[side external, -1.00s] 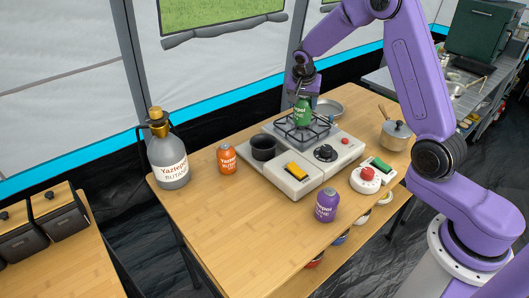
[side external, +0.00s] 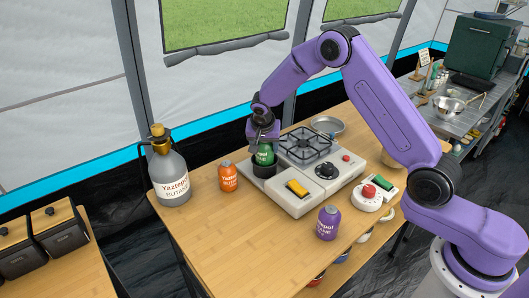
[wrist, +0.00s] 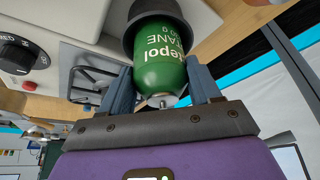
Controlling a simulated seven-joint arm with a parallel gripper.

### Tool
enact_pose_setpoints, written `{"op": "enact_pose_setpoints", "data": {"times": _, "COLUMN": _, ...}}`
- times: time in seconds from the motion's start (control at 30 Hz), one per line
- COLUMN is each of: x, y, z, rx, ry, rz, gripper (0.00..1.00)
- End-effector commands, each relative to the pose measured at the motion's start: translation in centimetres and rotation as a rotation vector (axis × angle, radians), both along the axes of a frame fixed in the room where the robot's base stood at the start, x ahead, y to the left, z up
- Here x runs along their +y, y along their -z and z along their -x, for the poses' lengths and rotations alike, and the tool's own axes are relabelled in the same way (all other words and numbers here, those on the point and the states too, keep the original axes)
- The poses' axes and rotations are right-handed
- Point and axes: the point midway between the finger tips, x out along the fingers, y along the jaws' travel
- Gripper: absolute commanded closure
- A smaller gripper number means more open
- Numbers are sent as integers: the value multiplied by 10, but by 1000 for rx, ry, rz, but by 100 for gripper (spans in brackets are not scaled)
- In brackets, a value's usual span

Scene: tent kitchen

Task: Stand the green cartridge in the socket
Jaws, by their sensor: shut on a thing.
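The green cartridge (side external: 264,155) is upright at the black round socket (side external: 264,170) on the left of the stove unit. Its lower end is hidden by the socket wall; in the wrist view the green cartridge (wrist: 160,62) runs into the dark socket (wrist: 157,12). Whether it rests on the socket floor cannot be seen. My gripper (side external: 264,141) is above the socket, shut on the cartridge's upper part. In the wrist view my gripper's fingers (wrist: 161,88) stand on both sides of it, around its nozzle end.
The stove (side external: 318,168) has a pot grate right of the socket and a yellow switch in front. An orange canister (side external: 228,178) stands close left, a purple canister (side external: 328,223) in front. A large grey bottle (side external: 170,178) is farther left. The front-left tabletop is clear.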

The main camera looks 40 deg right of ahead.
Motion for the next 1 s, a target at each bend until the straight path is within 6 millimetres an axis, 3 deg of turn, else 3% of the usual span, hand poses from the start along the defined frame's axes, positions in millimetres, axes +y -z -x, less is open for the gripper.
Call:
{"op": "enact_pose_setpoints", "data": {"times": 0.17, "x": 0, "y": 22, "z": 0, "rx": 1, "ry": -1, "rz": 0, "gripper": 82}}
{"op": "enact_pose_setpoints", "data": {"times": 0.53, "x": 0, "y": 26, "z": 0, "rx": 0, "ry": 1, "rz": 0, "gripper": 82}}
{"op": "enact_pose_setpoints", "data": {"times": 0.57, "x": 0, "y": 27, "z": 0, "rx": 1, "ry": 1, "rz": 0, "gripper": 34}}
{"op": "enact_pose_setpoints", "data": {"times": 0.63, "x": 0, "y": 26, "z": 0, "rx": 1, "ry": 1, "rz": 0, "gripper": 12}}
{"op": "enact_pose_setpoints", "data": {"times": 1.0, "x": 0, "y": 22, "z": 0, "rx": -1, "ry": 1, "rz": -1, "gripper": 12}}
